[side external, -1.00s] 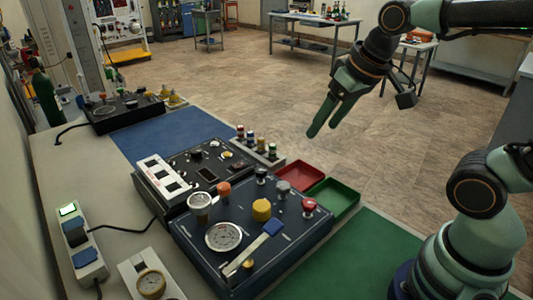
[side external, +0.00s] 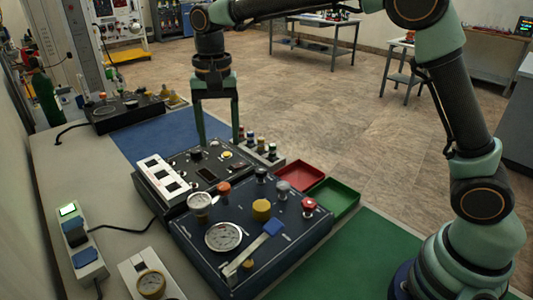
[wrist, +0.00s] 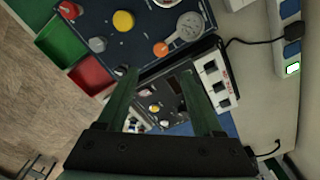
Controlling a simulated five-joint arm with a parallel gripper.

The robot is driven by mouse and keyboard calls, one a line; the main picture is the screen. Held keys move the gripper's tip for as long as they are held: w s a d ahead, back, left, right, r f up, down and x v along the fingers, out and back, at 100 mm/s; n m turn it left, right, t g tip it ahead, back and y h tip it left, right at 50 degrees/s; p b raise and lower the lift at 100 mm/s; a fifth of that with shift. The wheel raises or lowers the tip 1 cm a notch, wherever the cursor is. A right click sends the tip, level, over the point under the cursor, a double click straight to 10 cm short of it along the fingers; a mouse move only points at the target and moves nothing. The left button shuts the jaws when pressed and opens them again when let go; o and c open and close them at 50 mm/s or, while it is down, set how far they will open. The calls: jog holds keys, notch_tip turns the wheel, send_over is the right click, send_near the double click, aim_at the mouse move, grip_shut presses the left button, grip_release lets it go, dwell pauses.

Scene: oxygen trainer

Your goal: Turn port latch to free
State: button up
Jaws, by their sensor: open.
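I cannot tell which fitting is the port latch. The navy panel box (side external: 205,259) carries a round gauge (side external: 223,236), a yellow knob (side external: 261,210), an orange knob (side external: 223,189), a red knob (side external: 309,205) and a silver lever with a blue end (side external: 256,245). Behind it is a black panel box (side external: 208,174) with a white switch strip (side external: 162,180). My gripper (side external: 218,142) points down over the back of the black box, open and empty. In the wrist view its fingers (wrist: 158,72) are spread, with the black box (wrist: 160,92) between and beyond them.
A red tray (side external: 300,176) and a green tray (side external: 334,198) sit right of the boxes. Several small coloured knobs (side external: 260,148) stand on a strip nearby. A power strip (side external: 83,245) is at left. The blue mat (side external: 165,131) and green mat (side external: 335,262) have bare room.

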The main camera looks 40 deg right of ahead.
aim_at(224, 185)
notch_tip(224, 185, down, 12)
jog(key=shift+a+f, duration=0.1)
jog(key=shift+f, duration=0.05)
dwell(0.4)
jog(key=shift+c, duration=0.3)
grip_shut()
